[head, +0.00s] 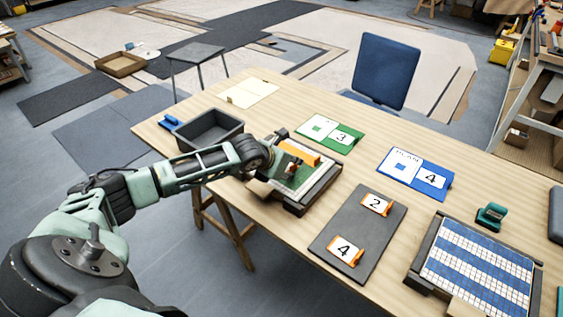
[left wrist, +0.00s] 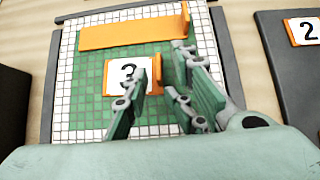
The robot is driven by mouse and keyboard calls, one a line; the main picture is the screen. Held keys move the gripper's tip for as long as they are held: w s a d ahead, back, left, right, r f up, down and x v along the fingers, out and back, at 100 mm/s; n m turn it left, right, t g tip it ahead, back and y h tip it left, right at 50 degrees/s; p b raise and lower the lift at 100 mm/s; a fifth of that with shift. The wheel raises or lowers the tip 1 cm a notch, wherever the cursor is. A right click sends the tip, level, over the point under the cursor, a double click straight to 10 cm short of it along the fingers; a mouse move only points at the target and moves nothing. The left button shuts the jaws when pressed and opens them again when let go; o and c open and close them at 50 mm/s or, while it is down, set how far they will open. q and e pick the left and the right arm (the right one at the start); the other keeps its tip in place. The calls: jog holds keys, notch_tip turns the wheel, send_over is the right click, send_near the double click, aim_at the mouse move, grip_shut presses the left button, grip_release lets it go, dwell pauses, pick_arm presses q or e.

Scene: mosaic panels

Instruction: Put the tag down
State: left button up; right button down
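A white tag with a black "3" (left wrist: 121,75) and an upright orange tab on its right edge lies on the green-and-white mosaic panel (left wrist: 87,103) in the left wrist view. My left gripper (left wrist: 160,95) is over the panel. Its fingers are apart, one left of the orange tab and two on its right, with gaps visible. In the head view my left gripper (head: 288,166) reaches over the same panel (head: 318,171) and largely hides the tag. My right gripper is not in view.
An orange bar (left wrist: 130,35) with an upright end lies across the panel's far part. A dark mat (head: 355,232) right of it holds tags "2" (head: 376,203) and "4" (head: 344,250). A grey bin (head: 213,141) stands left. A blue-striped panel (head: 478,268) lies at right.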

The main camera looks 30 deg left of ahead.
pick_arm(q)
jog(key=v, duration=1.2)
jog(key=shift+r+b, duration=0.25)
jog(key=shift+b, duration=0.2)
jog(key=shift+w+a, duration=0.1)
